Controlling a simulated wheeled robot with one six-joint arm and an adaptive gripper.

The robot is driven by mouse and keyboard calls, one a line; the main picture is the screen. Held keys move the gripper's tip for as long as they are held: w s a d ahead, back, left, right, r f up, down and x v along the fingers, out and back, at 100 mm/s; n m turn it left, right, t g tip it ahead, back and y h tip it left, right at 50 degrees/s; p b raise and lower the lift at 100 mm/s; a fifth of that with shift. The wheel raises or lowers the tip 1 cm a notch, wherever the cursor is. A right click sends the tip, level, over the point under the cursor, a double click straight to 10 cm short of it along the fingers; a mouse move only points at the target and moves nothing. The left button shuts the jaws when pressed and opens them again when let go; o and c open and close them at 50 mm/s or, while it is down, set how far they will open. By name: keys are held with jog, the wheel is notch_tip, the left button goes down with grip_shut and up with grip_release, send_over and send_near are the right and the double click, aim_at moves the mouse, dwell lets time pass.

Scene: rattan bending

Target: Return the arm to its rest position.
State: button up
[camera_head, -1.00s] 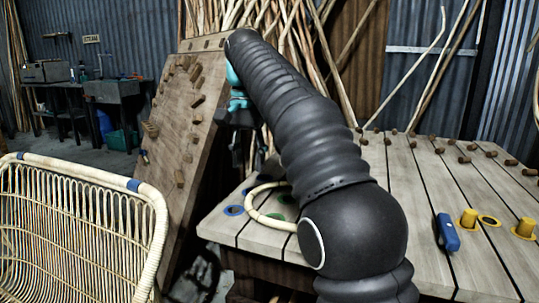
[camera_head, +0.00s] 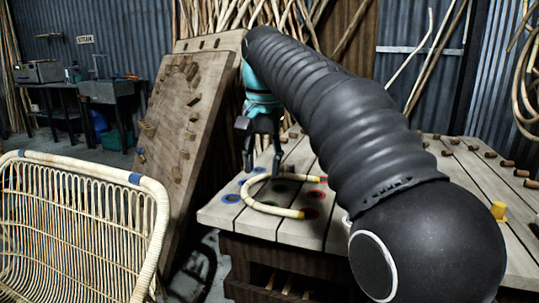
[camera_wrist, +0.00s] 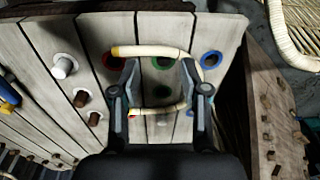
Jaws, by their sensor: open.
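My gripper (camera_head: 263,168) hangs from the teal wrist above the left part of the slatted table (camera_head: 230,217). Its two fingers are apart with nothing between them. In the wrist view the gripper (camera_wrist: 160,70) is also open. My black arm spans the middle and right of the head view and hides part of the table.
A tilted wooden pegboard (camera_head: 180,120) stands left of the table. A rattan chair (camera_head: 75,220) is at the front left. Coloured rings, such as a blue one (camera_wrist: 211,59), mark the table. Several brown pegs and a yellow peg (camera_head: 499,211) stand on the right.

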jog(key=s+d+f+n+t, duration=0.1)
jog(key=s+d+f+t, duration=0.1)
jog(key=s+d+f, duration=0.6)
jog(key=s+d+f+n+t, duration=0.2)
jog(key=s+d+f, duration=0.7)
jog(key=s, duration=0.7)
notch_tip(320, 180, down, 3)
jog(key=shift+f+t, duration=0.2)
jog(key=shift+t, duration=0.1)
